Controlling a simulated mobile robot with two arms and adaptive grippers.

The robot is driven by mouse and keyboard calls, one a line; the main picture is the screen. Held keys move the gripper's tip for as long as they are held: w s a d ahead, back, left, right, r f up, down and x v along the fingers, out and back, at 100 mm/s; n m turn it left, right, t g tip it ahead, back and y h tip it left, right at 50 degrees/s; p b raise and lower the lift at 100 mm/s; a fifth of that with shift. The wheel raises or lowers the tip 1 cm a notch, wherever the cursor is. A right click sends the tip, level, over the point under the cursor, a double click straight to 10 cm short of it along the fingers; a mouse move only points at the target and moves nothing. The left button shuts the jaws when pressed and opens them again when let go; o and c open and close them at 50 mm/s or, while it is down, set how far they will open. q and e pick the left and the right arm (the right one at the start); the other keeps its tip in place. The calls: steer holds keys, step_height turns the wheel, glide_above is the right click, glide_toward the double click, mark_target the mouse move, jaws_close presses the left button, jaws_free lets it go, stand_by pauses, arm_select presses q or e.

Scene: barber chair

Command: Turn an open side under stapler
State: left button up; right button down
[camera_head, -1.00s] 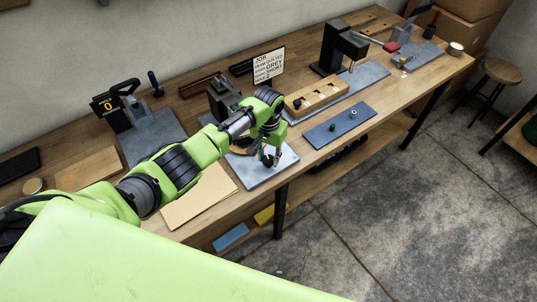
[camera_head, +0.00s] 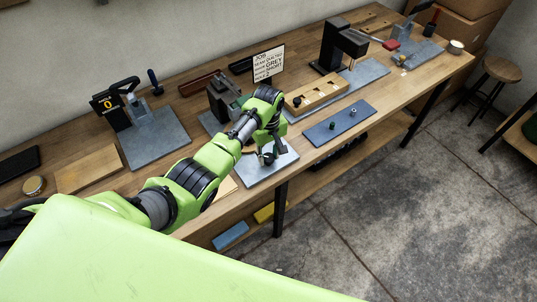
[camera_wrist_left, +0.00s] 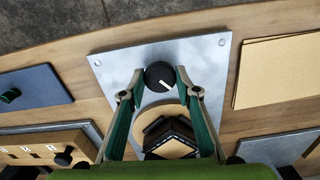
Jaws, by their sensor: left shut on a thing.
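My left gripper (camera_head: 268,156) is over a light grey plate (camera_head: 262,178) near the bench's front edge. In the left wrist view its two fingers (camera_wrist_left: 160,78) are closed on the sides of a round black knob (camera_wrist_left: 159,82) with a white pointer line. A tan ring (camera_wrist_left: 150,130) and a black angular part (camera_wrist_left: 172,142) show below the knob, between the fingers. A dark upright device (camera_head: 220,100) stands behind my arm, partly hidden. A tall black press (camera_head: 335,45) stands farther right; I cannot tell which one is the stapler. My right gripper is not seen.
A job sign (camera_head: 268,63) stands on the bench. A wooden holed block (camera_head: 317,95) and a blue plate (camera_head: 341,121) lie right of my gripper. A counter device (camera_head: 108,104) with a grey plate (camera_head: 155,138) is at left. A tan sheet (camera_wrist_left: 278,70) lies beside the knob plate.

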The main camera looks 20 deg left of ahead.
mark_target(268, 157)
arm_select(q)
steer(key=n, duration=0.5)
steer(key=shift+w+n, duration=0.1)
steer(key=shift+n, duration=0.2)
steer(key=shift+r+n, duration=0.1)
steer(key=shift+n, duration=2.1)
steer(key=o, duration=1.1)
step_height(268, 157, up, 12)
steer(key=shift+f, duration=0.1)
